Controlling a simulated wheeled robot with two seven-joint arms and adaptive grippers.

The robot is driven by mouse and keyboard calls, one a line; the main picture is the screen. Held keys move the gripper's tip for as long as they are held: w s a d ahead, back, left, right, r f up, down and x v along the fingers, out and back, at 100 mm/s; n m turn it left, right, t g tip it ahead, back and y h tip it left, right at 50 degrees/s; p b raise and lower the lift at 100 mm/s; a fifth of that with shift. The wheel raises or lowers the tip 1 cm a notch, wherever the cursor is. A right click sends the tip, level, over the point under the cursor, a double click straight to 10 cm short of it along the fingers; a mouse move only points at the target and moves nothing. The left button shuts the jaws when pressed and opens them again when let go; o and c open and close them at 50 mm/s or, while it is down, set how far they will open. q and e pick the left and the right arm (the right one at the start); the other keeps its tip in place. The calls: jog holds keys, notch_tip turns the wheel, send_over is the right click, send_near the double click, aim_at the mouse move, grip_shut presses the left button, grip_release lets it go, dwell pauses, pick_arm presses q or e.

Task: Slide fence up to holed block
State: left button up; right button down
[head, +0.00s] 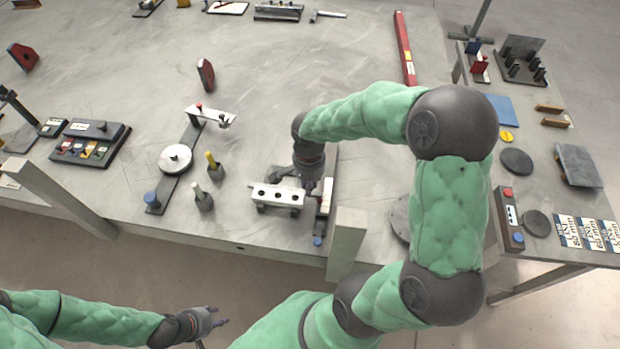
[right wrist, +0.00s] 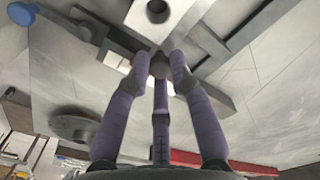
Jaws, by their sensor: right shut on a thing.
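The holed block (head: 278,195), pale with dark holes along it, sits near the table's front edge; its holed end (right wrist: 158,12) shows at the top of the right wrist view. Beside it, a grey metal piece (head: 323,203), seemingly the fence, lies at the block's right end on a dark base. My right gripper (head: 308,184) comes down there from above. In the right wrist view its three purple fingers (right wrist: 160,68) are shut on a small dark knob, seemingly the fence's. The contact between fence and block is partly hidden. My left gripper (head: 220,317) hangs empty off the table's front edge, fingers apart.
A dark rail with a white disc (head: 175,158) and two small posts (head: 203,198) stand left of the block. A round dark disc (head: 401,218) lies right. The table's middle is mostly clear.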

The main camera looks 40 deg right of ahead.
jog(key=shift+a, duration=0.1)
jog(key=c, duration=1.1)
grip_release()
notch_tip(320, 180, up, 12)
